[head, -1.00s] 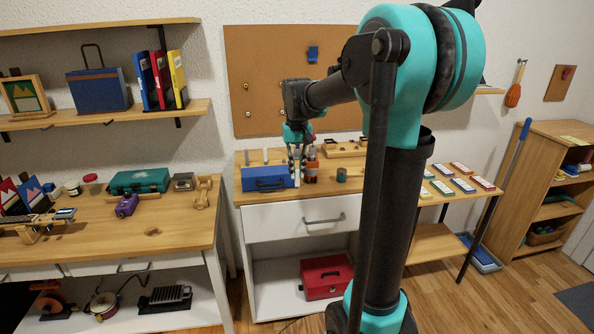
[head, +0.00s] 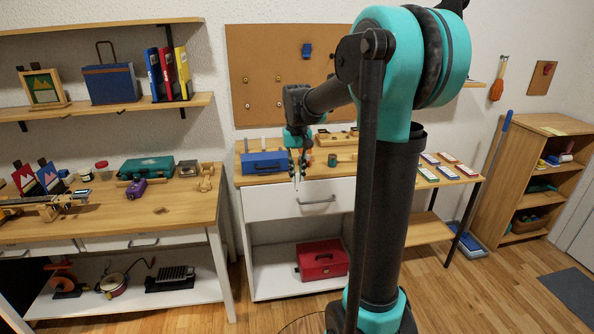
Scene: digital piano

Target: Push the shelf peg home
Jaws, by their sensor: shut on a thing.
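My gripper (head: 298,172) hangs point-down at the front edge of the white cabinet's wooden top (head: 345,171). It is to the right of a blue box. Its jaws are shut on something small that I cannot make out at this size. An orange-and-dark object (head: 308,157) shows right beside the fingers; I cannot tell whether they touch. I cannot pick out the shelf peg or its hole. The open wooden shelf unit (head: 545,132) stands at the far right, well away from my gripper. My arm's column hides part of the cabinet's right side.
The blue box (head: 264,163) and a dark green cup (head: 332,160) stand on the cabinet top. Its drawer (head: 315,199) is closed, with a red case (head: 321,260) below. A workbench (head: 150,215) stands left; a side table (head: 450,176) with coloured boxes stands right. Front floor is clear.

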